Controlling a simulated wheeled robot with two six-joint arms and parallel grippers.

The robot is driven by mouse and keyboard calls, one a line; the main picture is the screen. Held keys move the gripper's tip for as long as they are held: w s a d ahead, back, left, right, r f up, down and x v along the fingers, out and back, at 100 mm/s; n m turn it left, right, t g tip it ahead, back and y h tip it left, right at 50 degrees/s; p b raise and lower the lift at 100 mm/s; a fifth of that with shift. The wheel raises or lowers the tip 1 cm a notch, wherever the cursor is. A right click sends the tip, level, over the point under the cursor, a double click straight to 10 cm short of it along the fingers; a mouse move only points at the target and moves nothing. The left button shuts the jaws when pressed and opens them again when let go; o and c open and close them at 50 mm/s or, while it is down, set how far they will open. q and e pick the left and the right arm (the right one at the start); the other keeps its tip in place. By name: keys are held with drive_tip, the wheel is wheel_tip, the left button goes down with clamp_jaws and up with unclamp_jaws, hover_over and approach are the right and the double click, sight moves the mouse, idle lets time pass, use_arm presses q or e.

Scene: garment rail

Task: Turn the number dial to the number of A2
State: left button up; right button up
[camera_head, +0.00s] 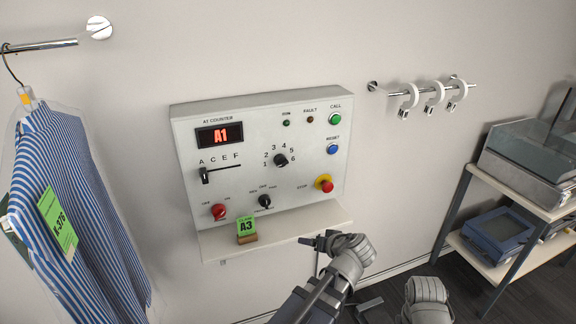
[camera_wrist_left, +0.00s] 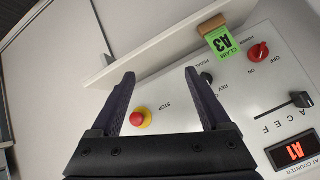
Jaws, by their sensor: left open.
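The red display (camera_head: 220,135) reads A1, also in the left wrist view (camera_wrist_left: 293,152). A green claim card (camera_head: 246,226) reads A3, not A2. My left gripper (camera_head: 318,242) is below the panel's lower right, near the shelf edge, apart from the dial. In the left wrist view the gripper (camera_wrist_left: 160,72) is open and empty; the number dial does not show there. My right gripper is out of view.
The letter slider (camera_head: 204,175), red switch (camera_head: 219,211), mode knob (camera_head: 265,201) and red stop button (camera_head: 324,183) surround the dial. A shelf (camera_head: 290,228) juts out below. A striped shirt (camera_head: 75,190) hangs left; a rack (camera_head: 520,190) stands right.

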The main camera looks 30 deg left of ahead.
use_arm(q)
drive_tip(key=w+a+r+n+t+y, duration=0.3)
drive_tip(key=w+a+r, duration=0.2)
drive_tip(key=a+r, duration=0.3)
drive_tip(key=n+t+y, duration=0.1)
drive_tip(key=t+y, duration=0.2)
approach(283, 164)
drive_tip(key=x, duration=0.2)
drive_tip(key=shift+x, duration=3.8)
drive_tip(key=shift+f, duration=0.1)
clamp_jaws()
